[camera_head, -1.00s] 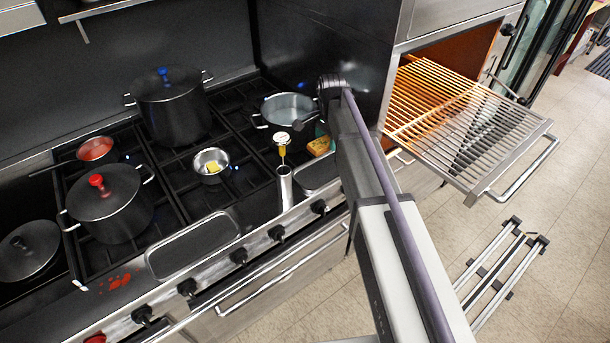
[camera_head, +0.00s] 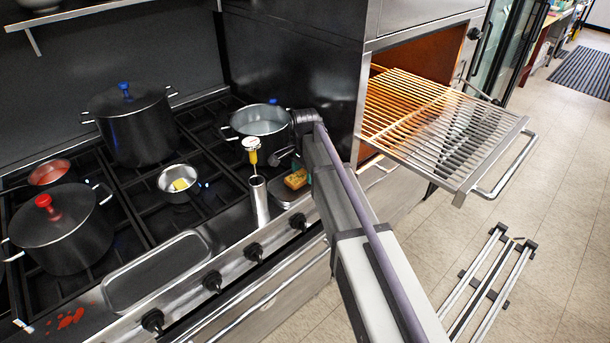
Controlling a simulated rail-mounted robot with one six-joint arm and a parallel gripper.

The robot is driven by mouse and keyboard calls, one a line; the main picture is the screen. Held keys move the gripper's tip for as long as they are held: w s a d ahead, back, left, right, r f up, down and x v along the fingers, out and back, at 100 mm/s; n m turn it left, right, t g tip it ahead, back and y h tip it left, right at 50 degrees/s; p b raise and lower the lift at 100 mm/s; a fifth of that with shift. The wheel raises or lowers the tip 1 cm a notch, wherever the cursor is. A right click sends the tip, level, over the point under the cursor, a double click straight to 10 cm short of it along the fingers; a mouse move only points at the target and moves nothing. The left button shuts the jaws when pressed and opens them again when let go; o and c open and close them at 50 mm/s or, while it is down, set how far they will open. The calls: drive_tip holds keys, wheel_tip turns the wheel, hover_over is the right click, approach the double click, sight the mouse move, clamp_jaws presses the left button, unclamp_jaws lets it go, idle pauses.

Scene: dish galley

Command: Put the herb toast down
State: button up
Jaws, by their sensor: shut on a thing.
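The herb toast (camera_head: 296,179) is a small golden-brown slice with dark green flecks, low at the front right of the range. It shows beside my arm, over or at the small metal tray (camera_head: 285,197). I cannot tell whether it touches the tray. My gripper (camera_head: 301,167) is mostly hidden behind my arm. A teal bit of it shows just above the toast, and it is shut on the toast.
A wire rack (camera_head: 440,125) juts from the open oven at right. Lidded pots and a small butter pan (camera_head: 178,184) fill the range.

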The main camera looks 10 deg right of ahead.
sight(305, 172)
drive_tip(key=shift+f, duration=0.2)
drive_tip(key=o, duration=0.7)
wheel_tip(305, 172, up, 13)
drive_tip(key=p, duration=1.2)
drive_tip(key=s+d+f+n+b, duration=0.1)
drive_tip(key=s+n, duration=1)
drive_tip(key=s, duration=1.4)
drive_tip(key=shift+d+f+n+b, duration=0.2)
drive_tip(key=shift+f+n+b, duration=0.2)
drive_tip(key=shift+f+b, duration=0.55)
